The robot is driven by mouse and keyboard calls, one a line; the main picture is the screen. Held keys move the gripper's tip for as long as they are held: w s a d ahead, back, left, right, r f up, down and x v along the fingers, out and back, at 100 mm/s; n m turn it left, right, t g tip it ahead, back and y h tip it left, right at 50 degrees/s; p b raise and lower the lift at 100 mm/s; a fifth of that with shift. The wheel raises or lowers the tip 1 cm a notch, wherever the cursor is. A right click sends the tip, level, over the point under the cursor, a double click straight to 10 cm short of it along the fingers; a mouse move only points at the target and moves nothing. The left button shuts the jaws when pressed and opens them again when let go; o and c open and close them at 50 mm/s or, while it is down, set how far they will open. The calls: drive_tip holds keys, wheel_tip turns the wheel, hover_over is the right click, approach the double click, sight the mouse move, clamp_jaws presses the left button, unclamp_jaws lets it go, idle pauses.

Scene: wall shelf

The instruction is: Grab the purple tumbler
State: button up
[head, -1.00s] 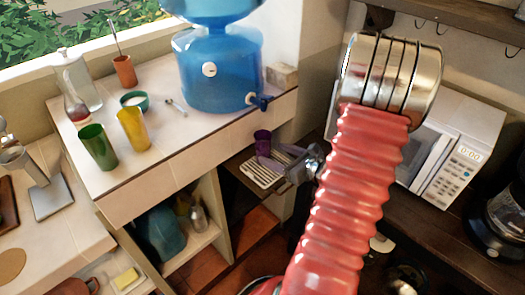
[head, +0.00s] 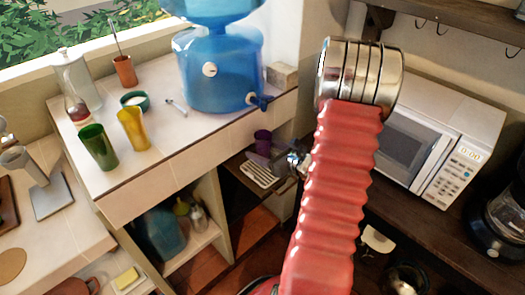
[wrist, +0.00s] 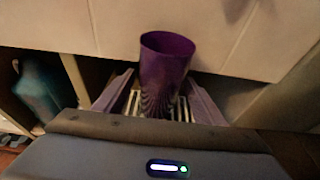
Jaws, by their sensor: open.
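The purple tumbler (head: 262,142) stands upright on a small slatted rack (head: 259,174) below the counter's edge. In the wrist view the tumbler (wrist: 165,62) is close ahead, between the two purple-grey fingers of my gripper (wrist: 160,84). The fingers are open, one on each side of it, with visible gaps at both sides. I cannot tell how deep the tumbler sits between them. The tumbler's base is partly hidden by the gripper body in the wrist view. In the head view my gripper (head: 280,160) is just right of the tumbler, partly hidden by my arm.
The counter above holds a green cup (head: 98,147), a yellow cup (head: 133,129) and a blue water dispenser (head: 220,70) with its tap over the edge. Below is an open cabinet with a teal jug (head: 160,235). A microwave (head: 440,140) stands right of my arm.

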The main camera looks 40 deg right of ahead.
sight(256, 147)
drive_tip(key=shift+x, duration=1.95)
drive_tip(key=shift+f, duration=0.15)
drive_tip(key=shift+c, duration=0.4)
drive_tip(key=c, duration=1.4)
drive_tip(key=shift+r, duration=0.2)
drive_tip(key=shift+c, duration=0.2)
drive_tip(key=shift+r, duration=0.15)
drive_tip(key=shift+s, duration=0.15)
drive_tip(key=s, duration=1.7)
drive_tip(key=shift+s+d, duration=0.3)
drive_tip(key=shift+s, duration=0.1)
